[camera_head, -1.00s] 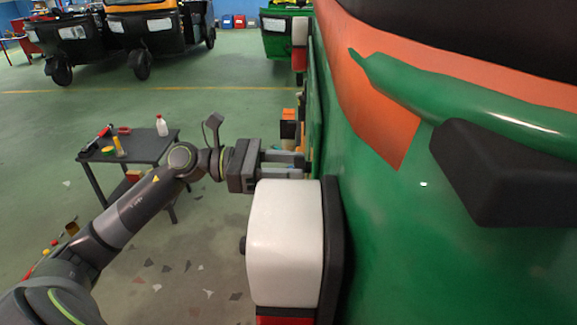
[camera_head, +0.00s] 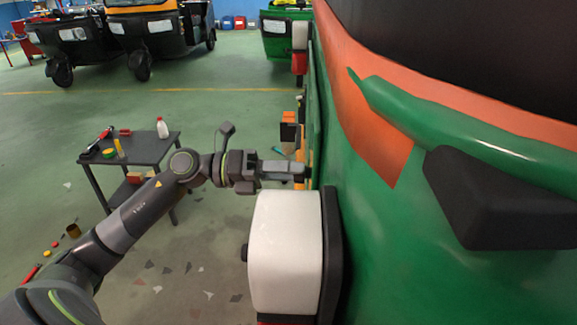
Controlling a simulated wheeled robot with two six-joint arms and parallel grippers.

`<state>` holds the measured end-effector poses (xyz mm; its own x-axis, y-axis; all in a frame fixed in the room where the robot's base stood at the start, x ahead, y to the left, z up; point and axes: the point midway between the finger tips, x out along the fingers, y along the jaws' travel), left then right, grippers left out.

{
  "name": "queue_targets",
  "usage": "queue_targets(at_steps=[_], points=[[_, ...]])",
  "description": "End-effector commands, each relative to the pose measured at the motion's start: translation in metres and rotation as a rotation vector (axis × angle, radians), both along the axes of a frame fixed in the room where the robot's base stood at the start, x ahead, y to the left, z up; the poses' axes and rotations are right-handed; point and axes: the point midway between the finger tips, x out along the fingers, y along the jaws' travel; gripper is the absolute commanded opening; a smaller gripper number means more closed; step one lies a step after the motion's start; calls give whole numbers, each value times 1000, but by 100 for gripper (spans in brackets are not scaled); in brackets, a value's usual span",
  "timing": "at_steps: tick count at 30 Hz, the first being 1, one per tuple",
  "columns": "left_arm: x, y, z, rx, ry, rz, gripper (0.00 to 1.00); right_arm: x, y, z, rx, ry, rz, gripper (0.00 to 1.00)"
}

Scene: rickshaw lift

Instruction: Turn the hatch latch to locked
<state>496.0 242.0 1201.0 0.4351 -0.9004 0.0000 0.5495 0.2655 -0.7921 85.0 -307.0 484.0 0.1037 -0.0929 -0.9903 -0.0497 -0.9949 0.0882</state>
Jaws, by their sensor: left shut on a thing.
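My left gripper (camera_head: 290,171) reaches in from the left to the side of the green rickshaw (camera_head: 400,245), just above and behind a white and red lamp housing. Its fingers are shut at the rickshaw's side, on what I take to be the hatch latch. The latch itself is mostly hidden by the fingers, and I cannot tell which way it points. An orange part (camera_head: 288,131) shows just beyond the gripper. My right gripper is not in view.
The white lamp housing (camera_head: 284,250) sticks out from the rickshaw close below the gripper. A small dark table (camera_head: 150,148) with a bottle (camera_head: 162,128) and tools stands at left. Other rickshaws (camera_head: 165,25) are parked at the back. Open green floor lies between.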

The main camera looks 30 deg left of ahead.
Motion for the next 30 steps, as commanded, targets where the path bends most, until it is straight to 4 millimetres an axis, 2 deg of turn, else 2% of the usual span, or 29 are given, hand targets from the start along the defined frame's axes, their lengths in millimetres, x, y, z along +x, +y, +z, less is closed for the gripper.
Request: queue_targets(at_steps=[15, 30], points=[[1, 0, 1, -166, 343, 1, 13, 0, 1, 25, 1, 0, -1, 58], [0, 0, -1, -208, 431, 0, 13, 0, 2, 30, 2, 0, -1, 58]])
